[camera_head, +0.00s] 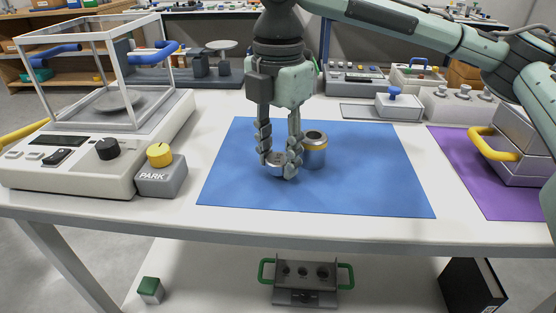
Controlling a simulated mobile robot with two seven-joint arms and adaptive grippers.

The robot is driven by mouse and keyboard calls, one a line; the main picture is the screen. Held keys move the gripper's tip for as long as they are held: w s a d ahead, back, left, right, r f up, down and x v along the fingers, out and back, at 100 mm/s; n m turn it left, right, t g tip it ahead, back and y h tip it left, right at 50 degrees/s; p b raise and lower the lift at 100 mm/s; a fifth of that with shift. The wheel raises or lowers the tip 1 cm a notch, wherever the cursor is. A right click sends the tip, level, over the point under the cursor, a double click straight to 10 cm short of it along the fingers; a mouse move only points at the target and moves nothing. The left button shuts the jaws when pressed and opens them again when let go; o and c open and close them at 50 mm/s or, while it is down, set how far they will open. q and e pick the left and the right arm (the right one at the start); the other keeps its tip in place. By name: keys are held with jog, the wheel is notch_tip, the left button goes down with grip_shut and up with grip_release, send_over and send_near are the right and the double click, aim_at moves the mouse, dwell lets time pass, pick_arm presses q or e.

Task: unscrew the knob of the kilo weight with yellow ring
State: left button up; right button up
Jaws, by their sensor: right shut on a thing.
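The kilo weight with yellow ring (315,154) stands upright on the blue mat (365,180). It is a grey metal cylinder with a yellow band near its top and a dark round recess in the top; no knob shows on it. My right gripper (278,167) points down just left of the weight, its fingers shut on a small silvery round piece (275,158), apparently the knob, low over or on the mat. The right finger partly covers this piece and the weight's left edge. My left gripper is not in view.
A balance with a glass case and blue handles (164,52) stands at the left, beside a grey PARK block with a yellow knob (159,155). A purple mat (464,172) bears a grey case with a yellow handle at the right. The front of the blue mat is clear.

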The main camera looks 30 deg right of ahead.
aim_at(278, 159)
jog(key=shift+f, duration=0.6)
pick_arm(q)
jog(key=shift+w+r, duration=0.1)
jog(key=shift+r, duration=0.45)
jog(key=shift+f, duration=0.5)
pick_arm(e)
jog(key=o, duration=1.3)
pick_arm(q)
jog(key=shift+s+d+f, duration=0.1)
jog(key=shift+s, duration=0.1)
pick_arm(e)
notch_tip(278, 159, up, 3)
jog(key=shift+f, duration=0.2)
pick_arm(q)
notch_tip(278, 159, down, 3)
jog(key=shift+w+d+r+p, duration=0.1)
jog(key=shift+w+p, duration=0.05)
jog(key=shift+p, duration=0.65)
pick_arm(e)
notch_tip(278, 159, up, 10)
jog(key=shift+f, duration=0.2)
jog(key=shift+s+f, duration=0.1)
